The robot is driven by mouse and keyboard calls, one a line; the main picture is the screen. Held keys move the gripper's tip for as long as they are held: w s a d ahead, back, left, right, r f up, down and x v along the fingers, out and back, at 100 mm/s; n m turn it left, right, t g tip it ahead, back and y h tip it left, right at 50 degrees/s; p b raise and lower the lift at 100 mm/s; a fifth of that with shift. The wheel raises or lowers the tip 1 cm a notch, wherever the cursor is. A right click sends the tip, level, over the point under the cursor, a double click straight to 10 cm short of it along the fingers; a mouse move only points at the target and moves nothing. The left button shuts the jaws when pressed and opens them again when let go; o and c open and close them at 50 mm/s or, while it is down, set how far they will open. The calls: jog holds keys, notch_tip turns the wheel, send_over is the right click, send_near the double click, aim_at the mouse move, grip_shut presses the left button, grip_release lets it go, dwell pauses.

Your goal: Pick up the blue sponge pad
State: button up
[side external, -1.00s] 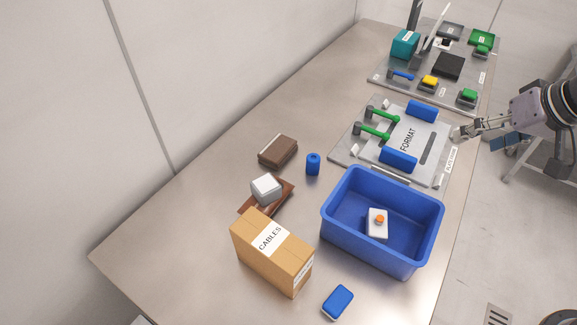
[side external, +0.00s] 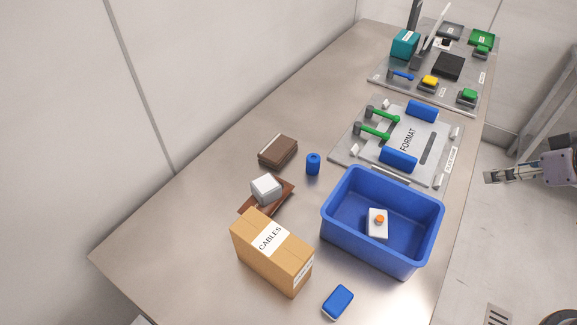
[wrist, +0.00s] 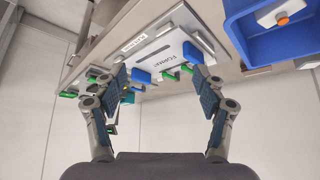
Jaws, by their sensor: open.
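The blue sponge pad (side external: 338,301) lies flat on the table near its front edge, right of the cardboard box, in the side external view. It has a pale lower edge. I cannot see it in the wrist view. My gripper (side external: 488,178) is off the table's right side in the side external view, far from the pad. In the wrist view my gripper (wrist: 164,98) has its two fingers spread wide with nothing between them.
A blue bin (side external: 334,222) holding a white box with an orange button (side external: 377,224) stands behind the pad. A CABLES box (side external: 257,262) stands left of it. A blue cylinder (side external: 313,164), brown block (side external: 278,151) and FORMAT plate (side external: 408,140) are farther back. The table's left is clear.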

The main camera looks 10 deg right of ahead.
dwell(0.4)
jog(key=shift+c, duration=1.4)
jog(key=m+g, duration=0.7)
jog(key=m, duration=0.4)
send_over(339, 299)
notch_tip(339, 299, down, 6)
jog(key=shift+f, duration=4.9)
jog(key=c, duration=1)
